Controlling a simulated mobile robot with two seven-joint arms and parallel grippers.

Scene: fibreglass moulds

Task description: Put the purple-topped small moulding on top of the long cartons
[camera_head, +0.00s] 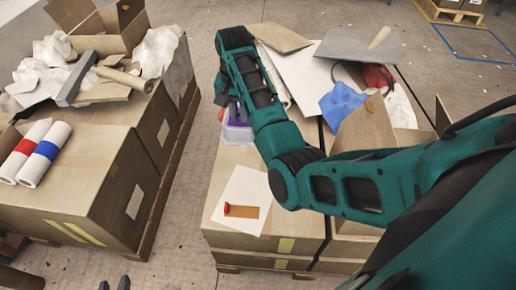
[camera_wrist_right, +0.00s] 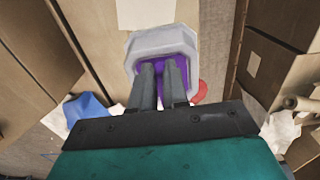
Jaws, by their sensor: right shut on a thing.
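The purple-topped small moulding (camera_head: 237,133) is a pale, tub-like piece with a purple top, at the left edge of the right-hand carton stack in the head view. It also shows in the right wrist view (camera_wrist_right: 137,50), with a whitish rim around the purple. My right gripper (camera_wrist_right: 163,66) is shut on its purple part; in the head view my right arm hides most of this grip. Cartons stand in two stacks, left (camera_head: 75,185) and right (camera_head: 225,185); I cannot tell which are the long ones.
The left stack carries white rolls (camera_head: 35,155) with red and blue bands, crumpled wrapping (camera_head: 160,48) and an open box (camera_head: 110,30). On the right stack lie a white sheet (camera_head: 228,190), a red-and-tan tool (camera_head: 242,211) and a blue cloth (camera_head: 340,105). Bare floor separates the stacks.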

